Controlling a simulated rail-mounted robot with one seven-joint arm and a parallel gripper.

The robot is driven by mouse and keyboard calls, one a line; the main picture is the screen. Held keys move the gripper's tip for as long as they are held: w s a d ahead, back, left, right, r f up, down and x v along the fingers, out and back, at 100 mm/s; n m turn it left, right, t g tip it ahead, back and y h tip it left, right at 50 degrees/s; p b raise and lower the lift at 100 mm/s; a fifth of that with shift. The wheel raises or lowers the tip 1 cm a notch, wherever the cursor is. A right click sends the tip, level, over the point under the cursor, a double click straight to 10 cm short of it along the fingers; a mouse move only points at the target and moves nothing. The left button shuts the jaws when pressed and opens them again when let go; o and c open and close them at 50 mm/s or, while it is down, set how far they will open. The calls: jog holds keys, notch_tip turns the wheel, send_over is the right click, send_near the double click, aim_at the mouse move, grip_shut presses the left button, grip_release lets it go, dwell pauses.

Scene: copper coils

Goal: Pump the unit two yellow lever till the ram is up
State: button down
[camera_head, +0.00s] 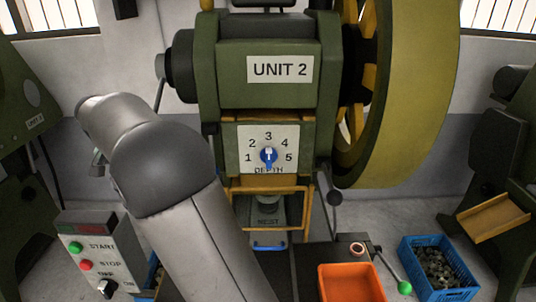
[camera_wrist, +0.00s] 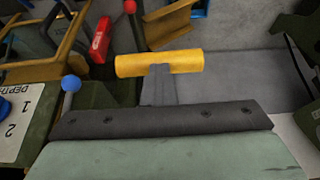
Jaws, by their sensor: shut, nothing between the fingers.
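Unit two (camera_head: 268,70) is a green press with a "UNIT 2" plate, in the middle of the head view. In the wrist view a yellow cylindrical bar (camera_wrist: 185,62), which looks like the lever's grip, lies crosswise just beyond my gripper (camera_wrist: 158,76). My gripper's grey fingers are shut and empty, and their tips overlap the bar in the picture; I cannot tell if they touch it.
A big yellow-rimmed flywheel (camera_head: 410,90) is at unit two's right. A START/STOP box (camera_head: 100,255) stands lower left. An orange bin (camera_head: 350,283) and a blue crate (camera_head: 438,268) are lower right. A blue-ball lever (camera_wrist: 70,84) and a red block (camera_wrist: 101,40) show in the wrist view.

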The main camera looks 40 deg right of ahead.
jog(key=p+v, duration=0.3)
jog(key=v, duration=0.3)
jog(key=shift+w+d+r+p, duration=0.2)
jog(key=shift+r+p, duration=0.15)
jog(key=shift+r, duration=0.15)
notch_tip(320, 180, up, 7)
jog(key=p, duration=0.5)
dwell(0.3)
dwell(0.4)
jog(key=s+f+n+g+y, duration=0.1)
jog(key=s+f, duration=0.4)
jog(key=s, duration=0.7)
jog(key=s+f+n+y, duration=0.1)
jog(key=s+f+n, duration=0.3)
jog(key=s, duration=0.8)
jog(key=s+f+n+g+y+b, duration=0.1)
jog(key=s+f, duration=0.5)
jog(key=s, duration=0.7)
jog(key=shift+f+n+g, duration=0.2)
jog(key=shift+n+g, duration=0.1)
jog(key=shift+n, duration=0.6)
jog(key=shift+d, duration=0.1)
